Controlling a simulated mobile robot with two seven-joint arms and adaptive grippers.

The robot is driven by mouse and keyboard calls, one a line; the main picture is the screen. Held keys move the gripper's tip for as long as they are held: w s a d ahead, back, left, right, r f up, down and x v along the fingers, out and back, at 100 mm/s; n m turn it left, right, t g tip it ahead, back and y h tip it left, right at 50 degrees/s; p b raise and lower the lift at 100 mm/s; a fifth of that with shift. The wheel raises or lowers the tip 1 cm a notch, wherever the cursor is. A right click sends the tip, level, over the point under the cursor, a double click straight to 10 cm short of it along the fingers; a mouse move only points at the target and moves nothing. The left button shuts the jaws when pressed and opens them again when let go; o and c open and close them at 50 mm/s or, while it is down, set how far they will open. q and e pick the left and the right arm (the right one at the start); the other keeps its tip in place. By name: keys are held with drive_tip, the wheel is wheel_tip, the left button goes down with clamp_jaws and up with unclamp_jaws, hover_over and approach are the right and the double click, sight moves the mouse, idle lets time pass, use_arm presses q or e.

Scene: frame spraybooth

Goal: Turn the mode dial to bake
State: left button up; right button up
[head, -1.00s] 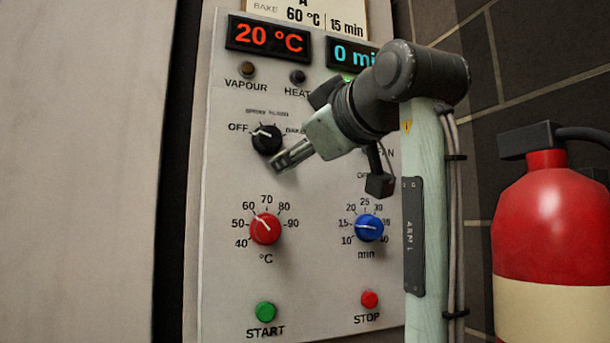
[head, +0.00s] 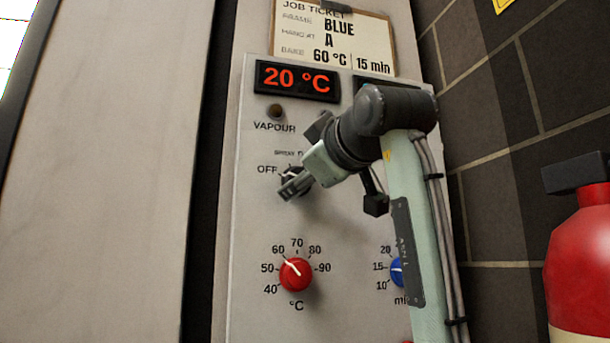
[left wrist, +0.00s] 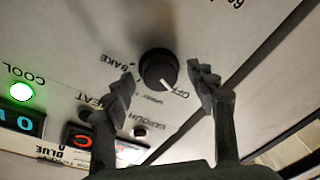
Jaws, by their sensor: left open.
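The black mode dial (left wrist: 158,68) shows in the left wrist view, its white pointer towards OFF; the BAKE label (left wrist: 118,57) is on its other side. In the head view the dial (head: 289,174) is mostly hidden behind my left gripper (head: 291,189). My left gripper (left wrist: 160,71) is open, with one finger on each side of the dial and a visible gap to each. I cannot tell how far the fingertips reach along the dial. My right gripper is in neither view.
Below the dial are the red temperature dial (head: 295,274) and the blue minute dial (head: 397,271), partly behind my arm. A red display (head: 297,81) reads 20 °C. A job ticket (head: 335,38) hangs above. A fire extinguisher (head: 585,265) stands at the right. A green COOL lamp (left wrist: 22,92) is lit.

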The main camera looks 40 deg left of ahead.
use_arm(q)
drive_tip(key=shift+c, duration=0.3)
drive_tip(key=c, duration=1.1)
drive_tip(key=shift+m, duration=0.3)
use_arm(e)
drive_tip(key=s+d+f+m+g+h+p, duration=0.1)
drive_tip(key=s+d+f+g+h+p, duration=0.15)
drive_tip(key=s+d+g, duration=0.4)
use_arm(q)
drive_tip(key=m+t+p, duration=0.1)
drive_tip(key=m+p, duration=0.1)
drive_tip(key=m, duration=0.7)
drive_tip(key=m+t+h+p, duration=0.1)
drive_tip(key=m+p, duration=0.2)
drive_tip(key=m, duration=0.7)
drive_tip(key=m+p, duration=0.2)
drive_tip(key=m, duration=0.7)
drive_tip(key=shift+s+a+f+m+t+h+p, duration=0.1)
drive_tip(key=shift+s+a+m+t+h+p, duration=0.1)
drive_tip(key=shift+m+t+h+p, duration=0.15)
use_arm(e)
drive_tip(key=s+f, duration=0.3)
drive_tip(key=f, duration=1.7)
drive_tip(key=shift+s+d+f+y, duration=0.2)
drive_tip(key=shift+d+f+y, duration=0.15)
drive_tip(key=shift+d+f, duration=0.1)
